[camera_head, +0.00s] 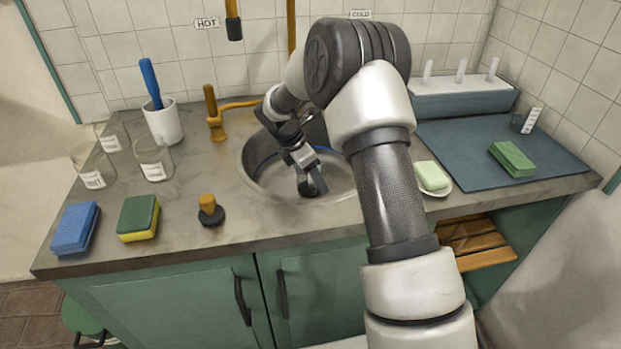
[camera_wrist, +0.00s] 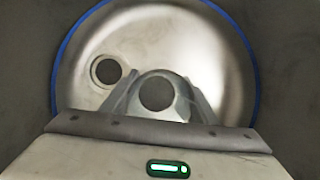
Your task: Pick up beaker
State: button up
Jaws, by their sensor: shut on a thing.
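My gripper (camera_head: 314,186) reaches down into the round metal sink (camera_head: 262,190). In the wrist view, its fingers close on a grey rounded thing (camera_wrist: 158,94) with a dark round centre, held above the sink floor or on it; I cannot tell which. I cannot make out clearly whether this is a beaker. On the counter's left stand three clear beakers with white labels: a back one (camera_head: 113,138), a front left one (camera_head: 93,168) and a right one (camera_head: 154,160). Another clear labelled vessel (camera_head: 523,121) stands at the far right.
A white cup (camera_head: 163,122) holds a blue-handled tool. A soap dish (camera_head: 437,190) is at right. The drain (camera_wrist: 106,70) is uncovered.

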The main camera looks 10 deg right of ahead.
jog(key=shift+r, duration=0.2)
notch_tip(320, 180, up, 9)
jog(key=p, duration=0.3)
jog(key=shift+r, duration=0.2)
dwell(0.6)
jog(key=shift+r, duration=0.1)
jog(key=h, duration=0.3)
jog(key=h+b, duration=0.1)
jog(key=h, duration=0.1)
jog(key=shift+r, duration=0.3)
dwell(1.1)
